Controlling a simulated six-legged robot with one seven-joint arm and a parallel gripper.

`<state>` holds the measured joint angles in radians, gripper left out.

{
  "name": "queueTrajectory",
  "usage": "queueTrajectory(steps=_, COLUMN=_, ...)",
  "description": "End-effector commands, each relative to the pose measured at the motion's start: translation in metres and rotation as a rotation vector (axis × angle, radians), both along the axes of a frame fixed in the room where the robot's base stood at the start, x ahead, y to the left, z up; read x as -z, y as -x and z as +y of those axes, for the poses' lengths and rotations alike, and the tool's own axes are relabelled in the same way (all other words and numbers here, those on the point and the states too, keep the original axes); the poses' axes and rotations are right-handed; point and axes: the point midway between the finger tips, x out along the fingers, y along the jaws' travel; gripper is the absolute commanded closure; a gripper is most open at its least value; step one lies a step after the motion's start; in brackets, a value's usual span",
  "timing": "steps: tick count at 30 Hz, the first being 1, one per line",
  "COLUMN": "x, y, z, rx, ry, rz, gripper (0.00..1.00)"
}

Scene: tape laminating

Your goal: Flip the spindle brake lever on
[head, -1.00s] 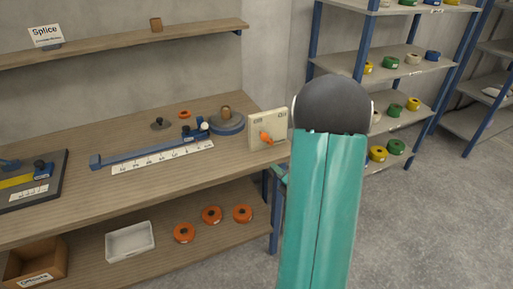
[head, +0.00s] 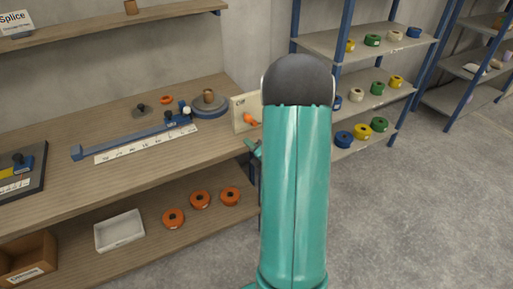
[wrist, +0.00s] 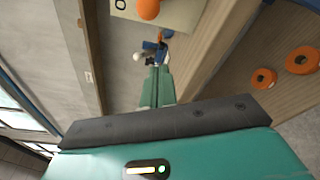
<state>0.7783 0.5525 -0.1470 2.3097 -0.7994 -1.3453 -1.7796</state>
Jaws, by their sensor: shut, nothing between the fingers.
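A cream panel (head: 240,108) with an orange lever (head: 251,119) stands at the right end of the workbench in the head view. The lever's orange knob (wrist: 149,8) and the panel (wrist: 190,14) are cut off at the top of the wrist view. My gripper (wrist: 157,72) is shut and empty, its teal fingers pointing toward the bench below the knob in that picture. In the head view a small part of my gripper (head: 253,146) shows just below the panel; my arm hides the rest. I cannot tell whether it touches anything. The grey spindle disc (head: 221,110) sits left of the panel.
A blue bar fixture (head: 120,142) and white ruler (head: 130,149) lie on the workbench (head: 60,205). Orange rolls (head: 200,199) and a white tray (head: 119,230) are on the lower shelf. A rack (head: 345,103) with coloured rolls stands right. The floor at right is clear.

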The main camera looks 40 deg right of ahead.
Motion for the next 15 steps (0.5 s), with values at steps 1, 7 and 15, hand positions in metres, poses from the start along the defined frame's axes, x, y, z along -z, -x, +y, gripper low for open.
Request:
queueTrajectory(steps=1, x=0.001, y=-0.011, z=-0.001, rx=-0.005, ry=0.001, rz=0.0, gripper=1.0)
queueTrajectory(steps=7, x=0.004, y=-0.05, z=-0.006, rx=-0.002, ry=0.0, rz=0.0, gripper=1.0)
queueTrajectory(steps=15, x=-0.011, y=-0.054, z=-0.038, rx=-0.001, ry=0.0, rz=0.0, gripper=1.0)
